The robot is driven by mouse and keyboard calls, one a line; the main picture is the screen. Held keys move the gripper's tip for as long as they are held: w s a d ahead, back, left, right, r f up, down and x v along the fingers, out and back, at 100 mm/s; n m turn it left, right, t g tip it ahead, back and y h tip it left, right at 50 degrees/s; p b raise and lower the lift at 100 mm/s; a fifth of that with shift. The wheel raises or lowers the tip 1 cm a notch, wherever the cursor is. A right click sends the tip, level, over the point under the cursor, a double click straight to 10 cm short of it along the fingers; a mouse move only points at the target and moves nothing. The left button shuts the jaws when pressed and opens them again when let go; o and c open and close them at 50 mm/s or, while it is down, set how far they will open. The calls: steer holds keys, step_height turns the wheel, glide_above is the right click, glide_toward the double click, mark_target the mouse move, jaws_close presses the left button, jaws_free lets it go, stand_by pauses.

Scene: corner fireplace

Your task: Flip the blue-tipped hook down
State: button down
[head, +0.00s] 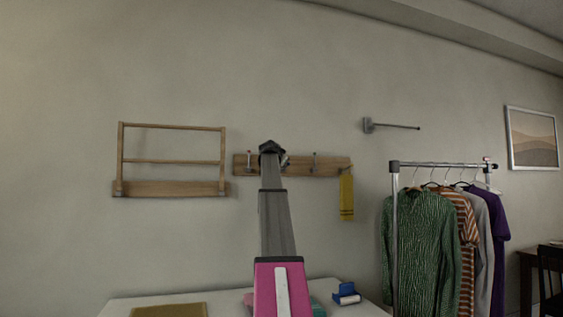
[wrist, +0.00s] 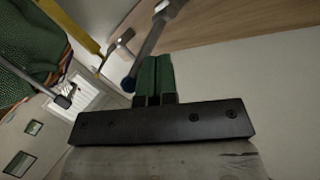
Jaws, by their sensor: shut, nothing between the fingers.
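The wooden hook board (head: 332,167) is on the wall in the head view, and its pale wood (wrist: 225,22) fills the upper right of the wrist view. A grey metal hook with a dark blue tip (wrist: 129,84) reaches out from the board in the wrist view. My gripper (wrist: 154,60) is shut and empty, its green fingers just right of the blue tip. Touching or apart, I cannot tell. In the head view my arm's dark end (head: 271,147) covers part of the board and hides the fingertips.
A second metal hook (wrist: 117,47) is close by. A yellow cloth or tag (head: 346,197) hangs at the board's right end. A wooden folding rack (head: 172,188) is on the wall at left, a metal rod (head: 395,126) at right. A clothes rail (head: 440,164) stands at right.

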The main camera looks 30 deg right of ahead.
steer(key=shift+s+f, duration=0.15)
steer(key=shift+f, duration=0.2)
stand_by(0.3)
